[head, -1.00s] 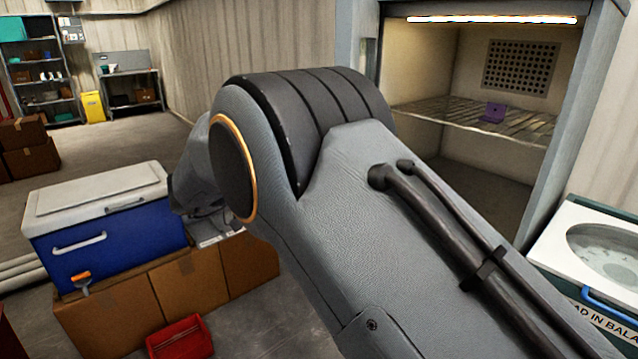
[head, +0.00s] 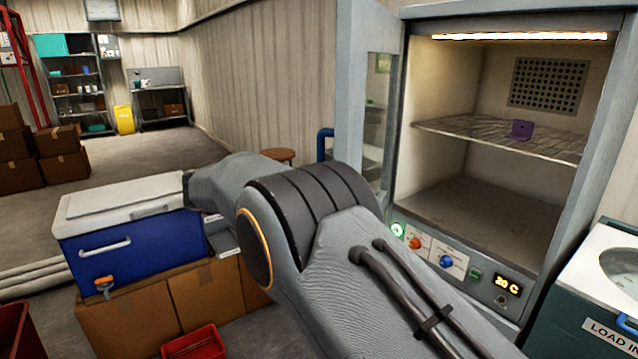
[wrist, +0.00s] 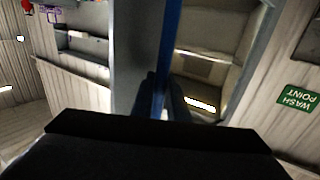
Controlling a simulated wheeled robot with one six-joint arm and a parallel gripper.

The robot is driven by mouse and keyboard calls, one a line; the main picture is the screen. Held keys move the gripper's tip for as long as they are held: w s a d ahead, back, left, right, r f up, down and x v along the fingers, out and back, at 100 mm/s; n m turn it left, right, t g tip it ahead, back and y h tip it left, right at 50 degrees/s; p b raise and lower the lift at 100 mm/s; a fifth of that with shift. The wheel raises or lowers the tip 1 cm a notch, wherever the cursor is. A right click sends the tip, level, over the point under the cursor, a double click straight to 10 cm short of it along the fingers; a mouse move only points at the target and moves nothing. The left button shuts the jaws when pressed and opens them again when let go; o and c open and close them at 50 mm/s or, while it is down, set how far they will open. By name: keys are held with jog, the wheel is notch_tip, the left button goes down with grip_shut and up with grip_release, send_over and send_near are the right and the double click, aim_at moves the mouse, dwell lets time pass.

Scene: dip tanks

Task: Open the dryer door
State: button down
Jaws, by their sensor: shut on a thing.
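The dryer (head: 483,205) stands at the right of the head view with its lit inside exposed. Its grey door (head: 352,85), with a window, stands swung out to the left of the opening. A blue handle (head: 324,145) shows beyond the door's left edge. In the wrist view, my gripper (wrist: 166,95) is shut on the blue handle (wrist: 163,35), which runs up between the fingers. In the head view my arm hides the gripper. A purple part (head: 521,130) sits on the wire shelf (head: 470,133) inside the dryer.
A blue and white cooler (head: 130,250) on cardboard boxes (head: 205,297) stands at the left, near my arm. A tank with a round opening (head: 590,290) stands at the right. A round stool (head: 279,154) is behind. Floor is free at the back left.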

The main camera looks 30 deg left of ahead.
jog(key=shift+w+r, duration=0.1)
jog(key=shift+w, duration=0.05)
jog(key=c, duration=1.7)
grip_release()
jog(key=shift+w+d, duration=0.15)
jog(key=shift+c, duration=0.2)
jog(key=shift+s, duration=0.2)
